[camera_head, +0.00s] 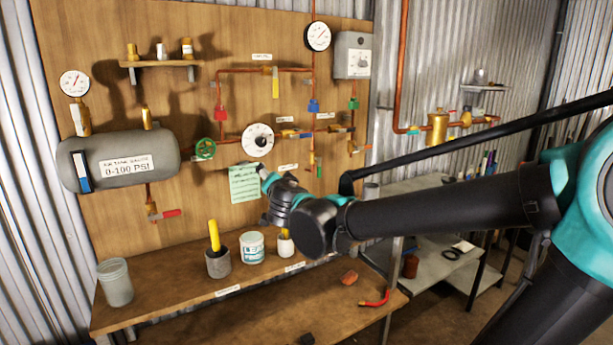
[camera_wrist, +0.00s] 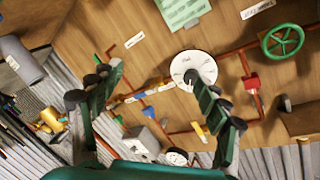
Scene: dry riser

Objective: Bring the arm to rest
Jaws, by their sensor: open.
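My arm stretches from the right side of the head view toward the wooden panel (camera_head: 110,40), with dark links and teal joints. My gripper (camera_head: 256,171) is in front of the panel, close to the green paper note and below the white round gauge (camera_head: 257,140). In the wrist view my gripper (camera_wrist: 152,92) has its two dark fingers spread wide, with nothing between them. Whether the gripper touches the panel or note is hard to tell.
The panel carries copper pipes, colored valves, a green handwheel (camera_head: 205,149), a grey air tank (camera_head: 120,158) and a green note (camera_head: 244,186). Below, the wooden bench (camera_head: 190,316) holds a grey bucket (camera_head: 115,283) and several containers. A metal table (camera_head: 435,262) stands right, behind my arm.

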